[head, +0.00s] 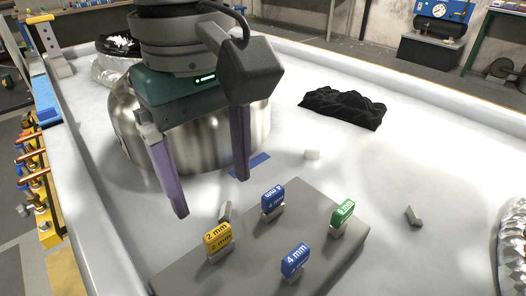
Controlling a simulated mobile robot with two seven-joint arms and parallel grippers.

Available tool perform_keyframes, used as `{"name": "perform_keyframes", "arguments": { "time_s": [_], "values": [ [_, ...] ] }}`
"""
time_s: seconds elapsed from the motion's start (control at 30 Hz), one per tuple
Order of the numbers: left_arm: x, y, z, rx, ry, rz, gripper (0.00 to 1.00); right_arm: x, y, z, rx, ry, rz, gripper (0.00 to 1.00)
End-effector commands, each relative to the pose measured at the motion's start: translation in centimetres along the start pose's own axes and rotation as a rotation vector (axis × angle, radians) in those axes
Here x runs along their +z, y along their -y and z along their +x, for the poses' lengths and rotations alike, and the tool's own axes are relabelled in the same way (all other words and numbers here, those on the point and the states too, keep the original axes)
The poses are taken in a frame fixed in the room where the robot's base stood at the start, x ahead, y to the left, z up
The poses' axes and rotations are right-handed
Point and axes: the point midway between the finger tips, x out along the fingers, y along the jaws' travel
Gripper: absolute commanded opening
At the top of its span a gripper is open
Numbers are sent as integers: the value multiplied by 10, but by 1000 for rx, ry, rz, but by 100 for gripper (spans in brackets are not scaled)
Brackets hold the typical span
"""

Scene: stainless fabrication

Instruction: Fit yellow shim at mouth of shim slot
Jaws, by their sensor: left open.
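The yellow shim (217,238), marked 2 mm, stands upright on the left part of a grey plate (185,273). My left gripper (211,197) is open and empty, its two purple fingers pointing down above and behind the yellow shim, apart from it. A blue shim (273,199), another blue shim (295,260) marked 4 mm and a green shim (342,213) also stand on the plate. I cannot make out the shim slot or its mouth. My right gripper is not in view.
A shiny steel dome (125,125) stands behind my left gripper. A black crumpled cloth (342,107) lies at the back. A ribbed metal part (513,245) is at the right edge. The white surface between is mostly clear.

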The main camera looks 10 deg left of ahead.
Motion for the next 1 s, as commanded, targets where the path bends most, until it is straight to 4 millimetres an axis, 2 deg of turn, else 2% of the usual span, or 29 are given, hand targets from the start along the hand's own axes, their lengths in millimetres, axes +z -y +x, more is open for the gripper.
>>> {"name": "perform_keyframes", "arguments": {
  "time_s": [0.03, 0.3, 0.47, 0.7, 0.83, 1.0],
  "values": [
    [-3, 0, 6, -4, -5, -17, 82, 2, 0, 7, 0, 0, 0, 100],
    [-4, 1, 42, -8, -6, -28, 82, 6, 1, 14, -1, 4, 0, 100],
    [-4, 2, 55, -6, -7, -25, 82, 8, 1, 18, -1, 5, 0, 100],
    [-5, 5, 92, -6, -7, -24, 82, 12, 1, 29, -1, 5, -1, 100],
    [-5, 5, 101, -5, -7, -23, 82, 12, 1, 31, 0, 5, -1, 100],
    [-5, 5, 101, -3, -7, -23, 82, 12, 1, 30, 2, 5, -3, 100]
  ]
}}
